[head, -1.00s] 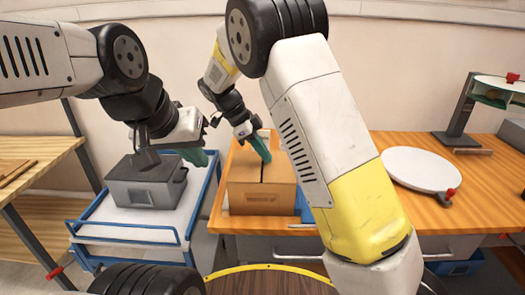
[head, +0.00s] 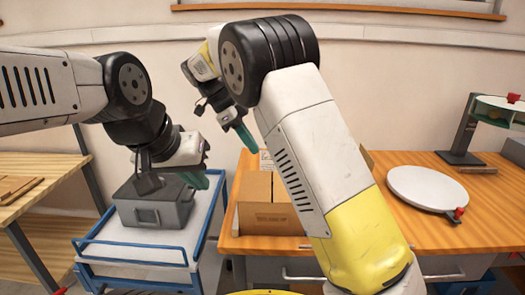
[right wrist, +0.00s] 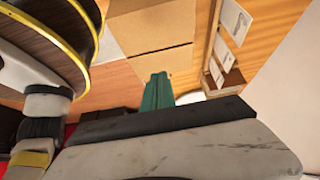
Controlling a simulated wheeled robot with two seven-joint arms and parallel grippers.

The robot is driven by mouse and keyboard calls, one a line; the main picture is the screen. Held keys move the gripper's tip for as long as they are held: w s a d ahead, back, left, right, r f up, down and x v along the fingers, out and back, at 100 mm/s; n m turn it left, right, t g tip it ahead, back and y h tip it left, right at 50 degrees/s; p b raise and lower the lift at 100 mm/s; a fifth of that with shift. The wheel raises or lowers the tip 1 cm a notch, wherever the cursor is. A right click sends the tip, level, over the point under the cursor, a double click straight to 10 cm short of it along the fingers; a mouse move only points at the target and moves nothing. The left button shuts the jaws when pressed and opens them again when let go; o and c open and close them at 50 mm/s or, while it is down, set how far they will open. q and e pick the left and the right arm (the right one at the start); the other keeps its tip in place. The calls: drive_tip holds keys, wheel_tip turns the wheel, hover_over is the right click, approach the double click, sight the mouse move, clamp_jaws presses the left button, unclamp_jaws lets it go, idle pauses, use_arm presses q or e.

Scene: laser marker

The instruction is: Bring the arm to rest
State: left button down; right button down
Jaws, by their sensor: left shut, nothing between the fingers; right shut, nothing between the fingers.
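My right gripper (head: 245,135) has shut teal fingers with nothing between them. My right forearm hides the right part of the box in the head view. My left gripper (head: 195,180) is shut and empty, above the right side of a grey case (head: 150,214); whether it touches the case is unclear.
The box stands on a wooden workbench (head: 400,238). A round white plate (head: 425,188) and a dark stand (head: 465,130) are to the right. The grey case sits on a blue-railed trolley (head: 140,245). Another wooden table (head: 30,185) is at far left.

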drive_tip(key=s+d+r+n+y, duration=0.3)
drive_tip(key=s+d+n, duration=0.1)
drive_tip(key=d, duration=0.3)
drive_tip(key=s+d+r+n+y, duration=0.2)
drive_tip(key=s+d+n+y, duration=0.15)
drive_tip(key=d, duration=0.35)
drive_tip(key=s+d+n+t+y, duration=0.1)
drive_tip(key=s+d+n+t, duration=0.2)
drive_tip(key=s+n, duration=0.2)
drive_tip(key=s+d+f+n+t+y, duration=0.1)
drive_tip(key=s+d+n+t, duration=0.2)
drive_tip(key=s+n, duration=0.3)
drive_tip(key=s, duration=0.5)
drive_tip(key=shift+s+d+f, duration=0.15)
drive_tip(key=shift+s, duration=0.15)
